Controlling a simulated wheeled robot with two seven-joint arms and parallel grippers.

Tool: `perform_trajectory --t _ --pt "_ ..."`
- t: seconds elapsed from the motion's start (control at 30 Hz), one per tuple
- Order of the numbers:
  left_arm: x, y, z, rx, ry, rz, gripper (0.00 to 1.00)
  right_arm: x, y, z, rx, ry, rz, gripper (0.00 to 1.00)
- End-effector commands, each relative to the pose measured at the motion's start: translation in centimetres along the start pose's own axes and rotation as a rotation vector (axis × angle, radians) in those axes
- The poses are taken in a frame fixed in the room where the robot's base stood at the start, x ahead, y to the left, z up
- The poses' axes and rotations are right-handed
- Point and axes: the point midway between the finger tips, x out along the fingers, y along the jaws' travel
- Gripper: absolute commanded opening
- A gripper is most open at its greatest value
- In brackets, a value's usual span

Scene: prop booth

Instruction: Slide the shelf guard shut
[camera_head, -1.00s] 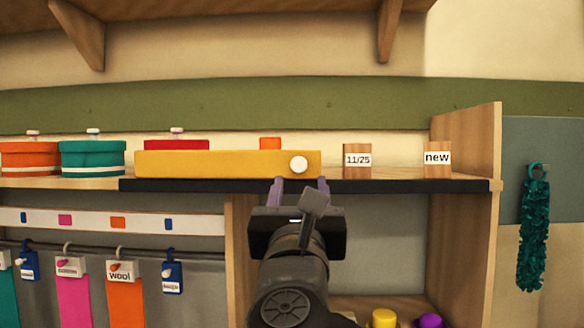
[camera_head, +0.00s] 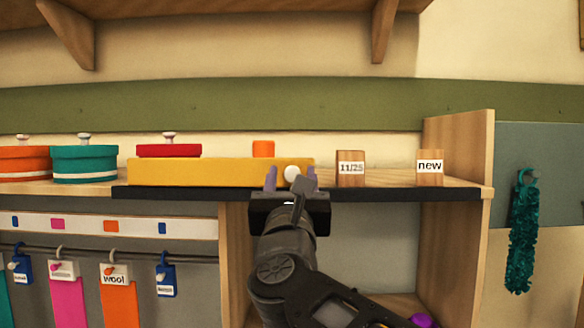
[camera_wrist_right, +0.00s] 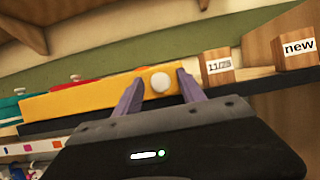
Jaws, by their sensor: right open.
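The shelf guard is a long yellow panel (camera_head: 205,172) standing on the black front rail (camera_head: 400,194) of the shelf. A round white knob (camera_head: 292,174) sits near its right end. In the right wrist view the yellow guard (camera_wrist_right: 85,98) and white knob (camera_wrist_right: 159,82) show ahead of the fingers. My right gripper (camera_head: 291,178) is open, its two purple fingers on either side of the knob as seen from the head. In the right wrist view the gripper (camera_wrist_right: 157,90) has the knob between its fingertips; contact cannot be told. My left gripper is not in view.
Behind the guard stand a red box (camera_head: 168,150) and an orange piece (camera_head: 263,149). A teal round box (camera_head: 84,164) is to the left. Wooden blocks labelled "11/25" (camera_head: 351,169) and "new" (camera_head: 429,168) stand right of the guard. An upright wooden side panel (camera_head: 460,145) closes the right end.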

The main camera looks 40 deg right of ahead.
Motion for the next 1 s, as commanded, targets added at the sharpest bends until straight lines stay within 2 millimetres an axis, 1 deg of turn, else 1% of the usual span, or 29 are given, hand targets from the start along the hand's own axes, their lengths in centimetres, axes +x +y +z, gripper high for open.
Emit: perform_trajectory --t 0.07,0.3,0.37,0.87,0.9,1.0 --pt "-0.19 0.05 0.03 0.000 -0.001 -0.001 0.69 0.38 -0.01 0.05 0.000 0.000 0.000 0.47" --pt "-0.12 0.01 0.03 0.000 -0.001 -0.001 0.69 0.39 -0.01 -0.03 0.000 -0.001 0.000 0.47" --pt "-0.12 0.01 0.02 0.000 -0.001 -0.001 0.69 0.38 -0.01 -0.03 0.000 -0.001 0.000 0.43" --pt "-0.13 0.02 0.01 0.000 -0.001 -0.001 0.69 0.37 0.00 -0.02 0.000 -0.001 0.000 0.02" --pt "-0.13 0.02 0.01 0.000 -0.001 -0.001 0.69 0.37 0.00 -0.02 0.000 -0.001 0.000 0.00" --pt "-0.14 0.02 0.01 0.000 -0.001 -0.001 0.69 0.37 0.00 -0.02 0.000 -0.001 0.000 0.00"
